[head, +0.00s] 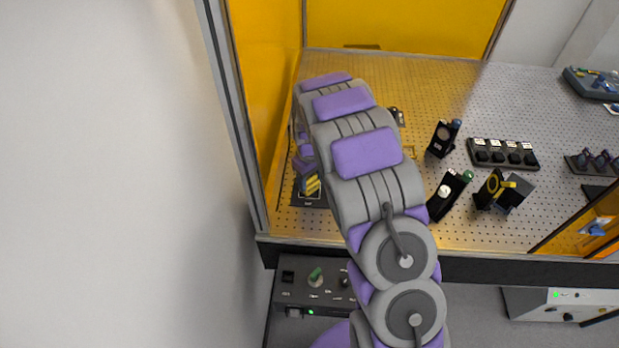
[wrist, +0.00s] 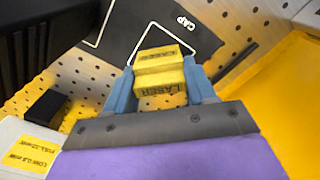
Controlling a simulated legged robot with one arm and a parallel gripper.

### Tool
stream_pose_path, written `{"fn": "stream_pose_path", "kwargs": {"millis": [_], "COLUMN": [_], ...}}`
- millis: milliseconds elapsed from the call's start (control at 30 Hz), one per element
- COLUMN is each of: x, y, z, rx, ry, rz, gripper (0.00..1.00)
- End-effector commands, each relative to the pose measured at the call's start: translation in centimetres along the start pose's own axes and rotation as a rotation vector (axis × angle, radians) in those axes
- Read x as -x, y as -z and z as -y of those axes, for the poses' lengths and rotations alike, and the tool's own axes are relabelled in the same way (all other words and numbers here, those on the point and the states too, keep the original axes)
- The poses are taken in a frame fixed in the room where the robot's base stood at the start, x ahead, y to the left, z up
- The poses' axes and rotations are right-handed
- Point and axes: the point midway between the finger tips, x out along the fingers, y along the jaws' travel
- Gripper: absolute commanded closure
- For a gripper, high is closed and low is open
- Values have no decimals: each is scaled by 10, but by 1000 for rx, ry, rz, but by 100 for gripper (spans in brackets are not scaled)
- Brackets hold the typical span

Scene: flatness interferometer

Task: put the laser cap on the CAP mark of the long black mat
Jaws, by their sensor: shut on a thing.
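The yellow laser cap (wrist: 160,82), lettered LASER, sits between the blue fingers of my gripper (wrist: 160,88), which is shut on it. In the head view the cap (head: 312,184) shows at the left end of the table, partly hidden by my gripper (head: 306,172). The long black mat (wrist: 125,28) lies beyond and beneath the cap in the wrist view. Its CAP lettering and part of a white outline show; the held cap covers some of that outline. I cannot tell whether the cap touches the mat. In the head view the mat's end (head: 308,201) shows below the cap.
A yellow panel (head: 262,100) stands close on the left. A white box with a yellow label (wrist: 25,145) and a small black block (wrist: 43,107) are near my gripper. Several mounts, including a black one (head: 446,196), stand to the right on the perforated table (head: 440,85).

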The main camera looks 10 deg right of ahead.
Motion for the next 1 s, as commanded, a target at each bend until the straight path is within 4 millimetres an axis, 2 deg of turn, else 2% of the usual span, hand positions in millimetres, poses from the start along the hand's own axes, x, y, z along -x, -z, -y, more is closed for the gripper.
{"fn": "stream_pose_path", "kwargs": {"millis": [67,100,400,733,1000], "x": [-1,-1,-1,2,16], "y": [0,0,0,0,1], "z": [0,0,0,0,0], "rx": [0,0,0,0,1], "ry": [0,0,0,0,-2], "rz": [0,0,0,-1,-2], "gripper": [65,42,15,15,15]}}
